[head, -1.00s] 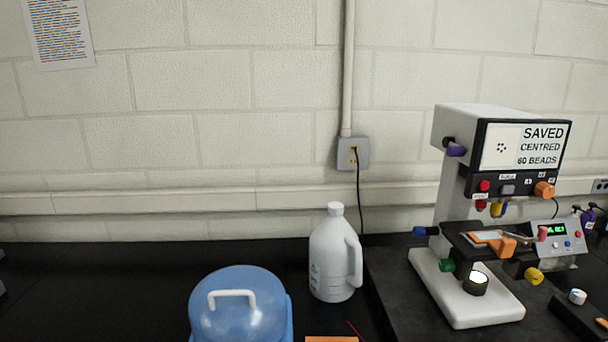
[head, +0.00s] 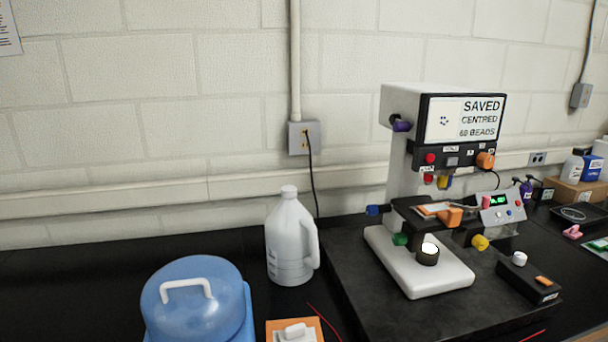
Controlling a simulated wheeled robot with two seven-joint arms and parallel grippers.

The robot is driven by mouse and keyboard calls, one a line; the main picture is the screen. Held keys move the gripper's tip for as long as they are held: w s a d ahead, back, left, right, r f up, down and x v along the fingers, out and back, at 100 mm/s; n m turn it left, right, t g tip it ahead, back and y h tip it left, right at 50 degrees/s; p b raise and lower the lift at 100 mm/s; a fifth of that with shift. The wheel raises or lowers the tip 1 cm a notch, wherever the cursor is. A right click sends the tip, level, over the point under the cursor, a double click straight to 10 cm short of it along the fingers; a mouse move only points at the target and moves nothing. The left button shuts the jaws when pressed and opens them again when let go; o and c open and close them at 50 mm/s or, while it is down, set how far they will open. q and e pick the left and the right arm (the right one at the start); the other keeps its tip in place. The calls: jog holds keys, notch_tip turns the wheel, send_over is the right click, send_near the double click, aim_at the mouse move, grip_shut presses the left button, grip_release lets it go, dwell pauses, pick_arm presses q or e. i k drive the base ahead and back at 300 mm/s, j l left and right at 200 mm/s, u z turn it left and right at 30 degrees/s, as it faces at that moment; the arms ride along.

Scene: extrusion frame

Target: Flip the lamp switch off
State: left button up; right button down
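A microscope-like instrument (head: 396,190) with a white base stands on the black bench at the right. Its screen (head: 465,119) reads "SAVED CENTRED 60 BEADS". The round lamp (head: 428,252) on its base glows white. A small black box (head: 527,281) in front of it at the right carries a white knob (head: 519,258) and an orange switch-like piece (head: 544,281). I cannot tell for sure which control is the lamp switch, nor read its position. Neither of my grippers is in view.
A blue-domed container (head: 192,300) with a white handle, a white jug (head: 290,240) and an orange-edged tray (head: 318,328) are left of the instrument. Bottles and a cardboard box (head: 580,192) are far right. A cord hangs from the wall outlet (head: 305,138).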

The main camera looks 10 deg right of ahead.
aim_at(541, 279)
jog(key=z, duration=1.6)
